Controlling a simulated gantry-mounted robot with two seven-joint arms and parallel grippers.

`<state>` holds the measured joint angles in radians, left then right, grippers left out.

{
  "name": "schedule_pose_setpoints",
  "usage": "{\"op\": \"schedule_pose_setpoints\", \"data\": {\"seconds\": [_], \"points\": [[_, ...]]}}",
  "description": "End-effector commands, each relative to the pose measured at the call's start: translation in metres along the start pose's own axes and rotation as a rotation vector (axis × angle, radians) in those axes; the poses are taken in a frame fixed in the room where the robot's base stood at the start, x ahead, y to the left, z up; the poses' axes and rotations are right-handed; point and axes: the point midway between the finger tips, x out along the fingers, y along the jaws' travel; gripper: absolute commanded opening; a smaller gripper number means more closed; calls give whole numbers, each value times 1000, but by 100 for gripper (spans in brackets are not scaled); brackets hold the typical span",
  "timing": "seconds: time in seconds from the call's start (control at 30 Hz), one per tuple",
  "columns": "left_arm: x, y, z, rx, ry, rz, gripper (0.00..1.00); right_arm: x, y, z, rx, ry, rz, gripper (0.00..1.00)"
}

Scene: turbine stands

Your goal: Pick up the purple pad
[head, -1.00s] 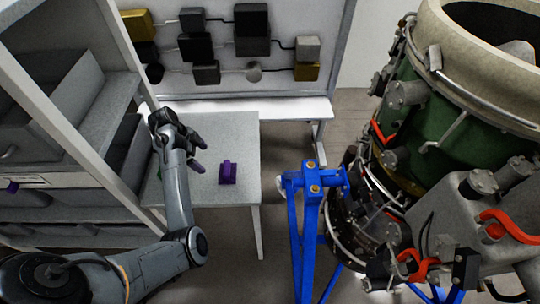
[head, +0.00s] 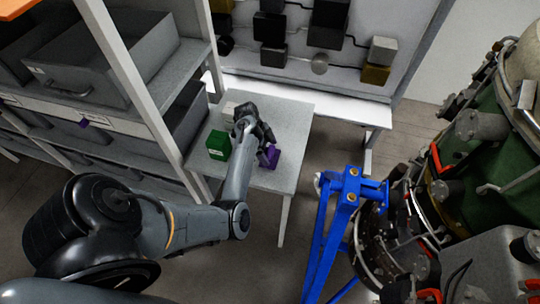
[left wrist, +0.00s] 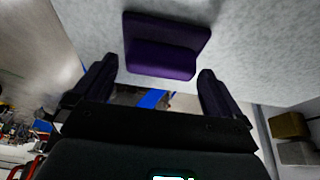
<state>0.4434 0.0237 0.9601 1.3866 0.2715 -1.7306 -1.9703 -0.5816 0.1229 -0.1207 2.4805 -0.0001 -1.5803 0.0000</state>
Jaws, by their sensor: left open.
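The purple pad (head: 272,156) lies on the small grey table, partly covered by my left gripper in the head view. The left wrist view shows the pad (left wrist: 163,46) as a flat purple base with a thicker raised block, on the grey tabletop. My left gripper (head: 264,147) is right at the pad, its arm reaching in from the left. In the left wrist view its two dark fingers (left wrist: 157,82) stand wide apart, with the pad between and just beyond their tips. I see no contact between fingers and pad. My right gripper is in neither view.
A green box (head: 219,145) and a pale box (head: 229,111) stand left of the gripper on the table (head: 294,112). A shelf with grey bins (head: 110,65) is to the left. A blue stand (head: 328,232) and the large turbine (head: 500,170) are to the right.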

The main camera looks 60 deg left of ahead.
Motion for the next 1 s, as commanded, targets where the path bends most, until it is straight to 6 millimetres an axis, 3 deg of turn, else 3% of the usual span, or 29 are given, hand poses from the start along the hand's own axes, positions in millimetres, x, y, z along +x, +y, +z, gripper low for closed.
{"op": "schedule_pose_setpoints", "data": {"seconds": [0.2, 0.47, 0.73, 1.0], "points": [[18, 0, 0, -1, 1, 0, 100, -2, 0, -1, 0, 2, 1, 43], [20, 0, 0, 0, 1, -1, 100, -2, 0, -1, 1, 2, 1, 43], [20, 0, 0, 0, 0, -1, 59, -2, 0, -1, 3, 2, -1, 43], [19, 0, 0, 1, 0, -2, 57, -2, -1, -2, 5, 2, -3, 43]]}}
